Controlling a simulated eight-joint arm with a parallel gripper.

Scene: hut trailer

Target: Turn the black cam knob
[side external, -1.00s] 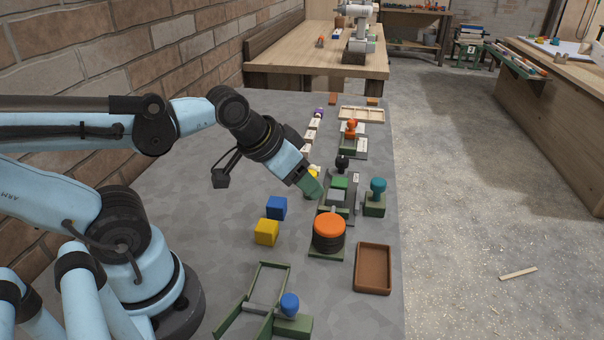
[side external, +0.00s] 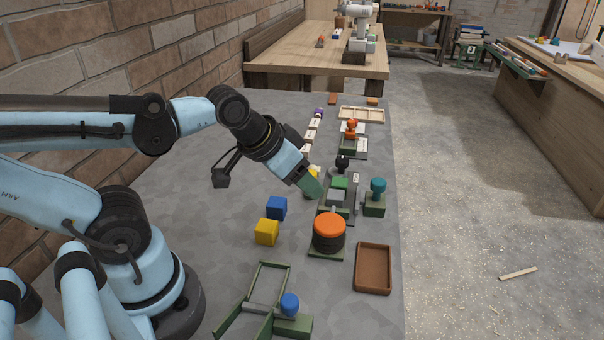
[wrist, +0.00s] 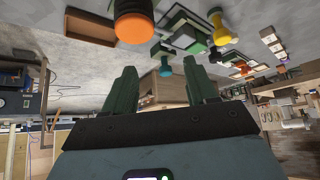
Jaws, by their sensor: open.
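The black cam knob (side external: 342,163) is a small dark round knob on the green and grey fixture (side external: 352,196) in the middle of the grey table, in the side external view. My gripper (side external: 316,190) points down and right, just left of that fixture and on the near side of the knob, apart from the knob. In the wrist view my gripper (wrist: 160,76) has its two green fingers spread with nothing held between them.
An orange-topped black round knob (side external: 329,230) stands in front of the fixture, and a teal knob (side external: 378,187) to its right. A blue cube (side external: 276,208) and a yellow cube (side external: 266,232) lie to the left. A brown tray (side external: 373,268) sits front right.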

